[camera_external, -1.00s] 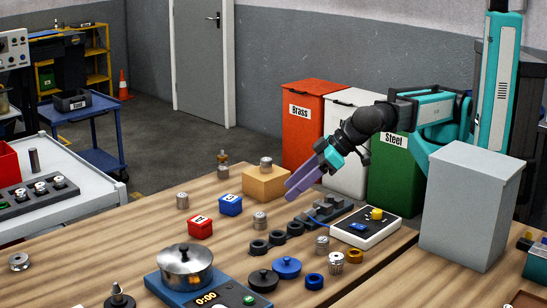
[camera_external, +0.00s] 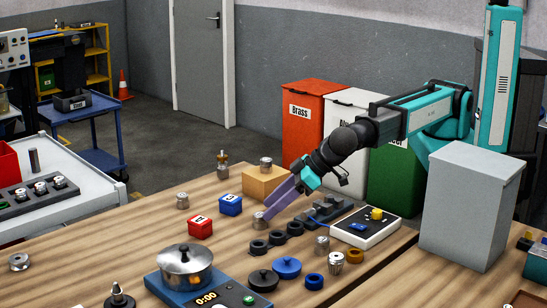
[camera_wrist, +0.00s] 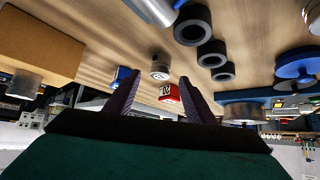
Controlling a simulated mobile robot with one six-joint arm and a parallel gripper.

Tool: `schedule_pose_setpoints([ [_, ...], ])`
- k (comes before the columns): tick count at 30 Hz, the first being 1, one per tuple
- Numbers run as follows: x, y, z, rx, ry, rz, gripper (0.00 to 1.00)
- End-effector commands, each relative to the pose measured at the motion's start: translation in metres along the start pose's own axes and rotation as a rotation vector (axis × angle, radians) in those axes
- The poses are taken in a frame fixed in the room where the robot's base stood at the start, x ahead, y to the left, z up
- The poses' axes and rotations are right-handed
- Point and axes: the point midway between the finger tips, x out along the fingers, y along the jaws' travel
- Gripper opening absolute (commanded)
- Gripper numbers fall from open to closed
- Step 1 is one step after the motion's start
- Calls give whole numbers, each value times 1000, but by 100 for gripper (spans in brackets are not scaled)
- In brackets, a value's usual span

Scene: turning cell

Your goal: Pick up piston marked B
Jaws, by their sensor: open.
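Several small metal pistons stand on the wooden table, and no letter B is legible on any of them. Contact cannot be told.
A red box (camera_external: 200,227) and a blue box (camera_external: 231,205) stand left of my gripper. Black rings (camera_external: 277,238) lie in front. A dark grey fixture (camera_external: 330,209) and a white control box (camera_external: 366,230) are to the right. A pot (camera_external: 185,268) stands nearer the camera.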

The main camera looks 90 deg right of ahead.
Motion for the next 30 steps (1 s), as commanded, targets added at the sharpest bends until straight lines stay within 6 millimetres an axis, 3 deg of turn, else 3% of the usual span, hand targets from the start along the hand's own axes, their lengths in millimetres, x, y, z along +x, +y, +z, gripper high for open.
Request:
schedule_pose_setpoints([
  [11, 6, 0, -2, 0, -1, 1, 50],
  [24, 45, 0, -2, 0, -1, 1, 50],
  [30, 52, 0, 0, 0, 0, 0, 50],
])
